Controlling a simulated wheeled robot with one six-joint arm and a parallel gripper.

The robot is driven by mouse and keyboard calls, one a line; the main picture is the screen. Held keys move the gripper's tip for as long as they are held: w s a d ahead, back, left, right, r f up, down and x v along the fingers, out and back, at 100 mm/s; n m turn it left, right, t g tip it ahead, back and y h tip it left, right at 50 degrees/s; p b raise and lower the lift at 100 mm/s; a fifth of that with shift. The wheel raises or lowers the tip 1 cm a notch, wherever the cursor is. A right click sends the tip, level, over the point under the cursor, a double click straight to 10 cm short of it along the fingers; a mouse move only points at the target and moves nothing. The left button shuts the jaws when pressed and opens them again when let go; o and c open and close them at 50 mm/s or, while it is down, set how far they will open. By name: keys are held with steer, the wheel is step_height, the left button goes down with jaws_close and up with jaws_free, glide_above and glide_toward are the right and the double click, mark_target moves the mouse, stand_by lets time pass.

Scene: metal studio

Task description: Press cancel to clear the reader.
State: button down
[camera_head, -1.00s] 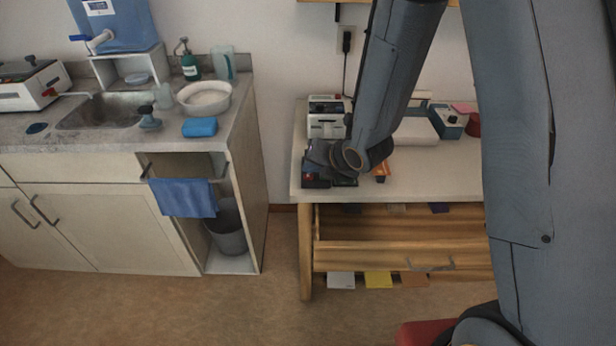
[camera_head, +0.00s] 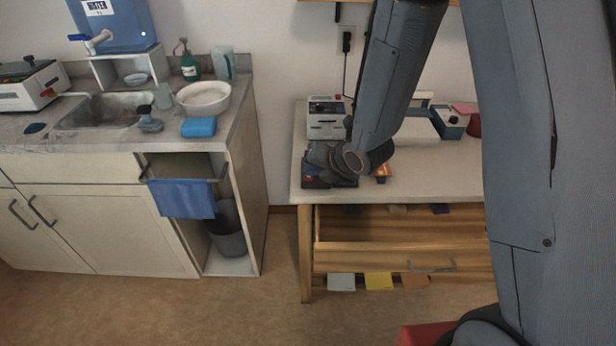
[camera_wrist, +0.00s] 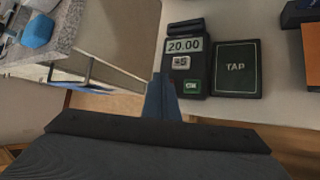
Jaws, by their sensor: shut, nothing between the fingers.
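The dark card reader (camera_wrist: 184,30) stands on the light desk in the wrist view. Its display (camera_wrist: 184,45) reads 20.00, with a pale key or label (camera_wrist: 181,62) below it and a green key (camera_wrist: 192,86) at the lower right. A black TAP pad (camera_wrist: 236,68) lies to its right. My gripper (camera_wrist: 161,84) is shut and empty; its tips overlap the reader's lower left corner in the picture, hiding any key there. I cannot tell whether they touch. In the head view my wrist covers most of the reader (camera_head: 316,182).
A grey-white machine (camera_head: 326,122) stands on the desk (camera_head: 440,178) behind my wrist. An orange item (camera_head: 383,172) is just right of it. The desk's front right is clear.

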steer(key=shift+f, duration=0.2)
stand_by(0.3)
stand_by(0.3)
steer(key=shift+r, duration=0.85)
steer(key=shift+p, duration=0.3)
step_height(320, 180, up, 5)
steer(key=p, duration=0.3)
